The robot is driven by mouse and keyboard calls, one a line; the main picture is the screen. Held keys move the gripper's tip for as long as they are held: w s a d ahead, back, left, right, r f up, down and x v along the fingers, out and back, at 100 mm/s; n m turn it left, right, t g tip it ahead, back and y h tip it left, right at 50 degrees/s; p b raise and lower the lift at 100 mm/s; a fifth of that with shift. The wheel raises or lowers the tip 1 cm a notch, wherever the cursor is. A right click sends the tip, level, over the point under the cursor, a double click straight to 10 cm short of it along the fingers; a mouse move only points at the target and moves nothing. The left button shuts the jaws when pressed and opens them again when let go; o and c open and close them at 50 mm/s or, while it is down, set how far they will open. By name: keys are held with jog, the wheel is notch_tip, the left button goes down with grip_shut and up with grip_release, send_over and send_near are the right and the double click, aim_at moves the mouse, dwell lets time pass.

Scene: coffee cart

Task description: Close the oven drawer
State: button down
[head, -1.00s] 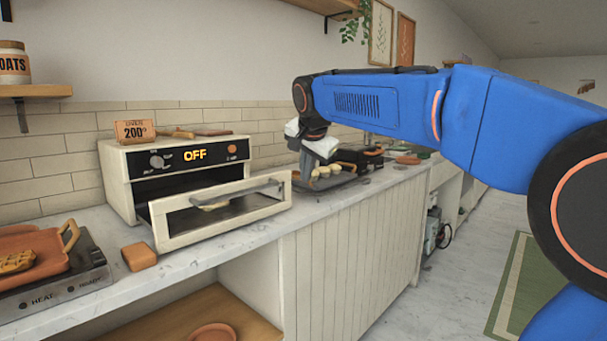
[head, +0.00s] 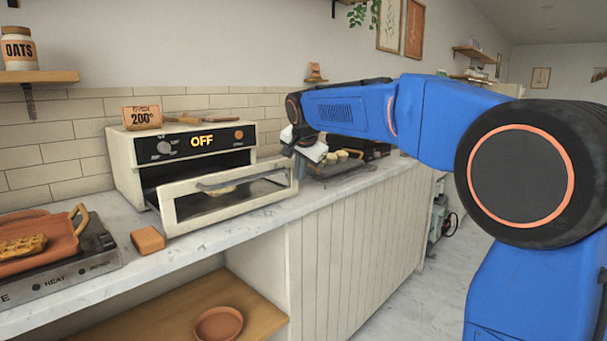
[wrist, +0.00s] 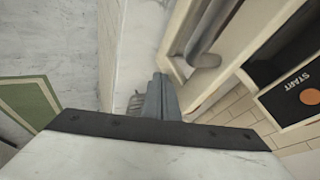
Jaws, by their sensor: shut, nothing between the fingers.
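The oven (head: 124,165) stands on the counter with its display reading OFF. Its drawer (head: 228,219) is pulled out, with a windowed front, a long handle (head: 240,181) and a pale piece of food inside. My gripper (head: 300,172) is shut and empty at the right end of the drawer front in the head view. In the wrist view, my closed fingertips (wrist: 161,82) are beside the drawer's handle (wrist: 207,42) and front (wrist: 243,45). I cannot tell whether they touch. The oven's START panel (wrist: 295,85) shows at the right there.
A tray (head: 345,170) with round food pieces lies behind my gripper. A brown block (head: 148,240) sits on the counter left of the drawer, near the hot plate (head: 70,275) with an orange pan (head: 45,251). A brown dish (head: 218,324) lies on the lower shelf.

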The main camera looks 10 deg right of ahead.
jog(key=w+a, duration=0.3)
jog(key=w, duration=0.1)
jog(key=w+a, duration=0.3)
jog(key=w, duration=0.2)
jog(key=w+a, duration=0.3)
jog(key=w, duration=0.2)
jog(key=shift+a, duration=0.15)
jog(key=shift+s, duration=0.1)
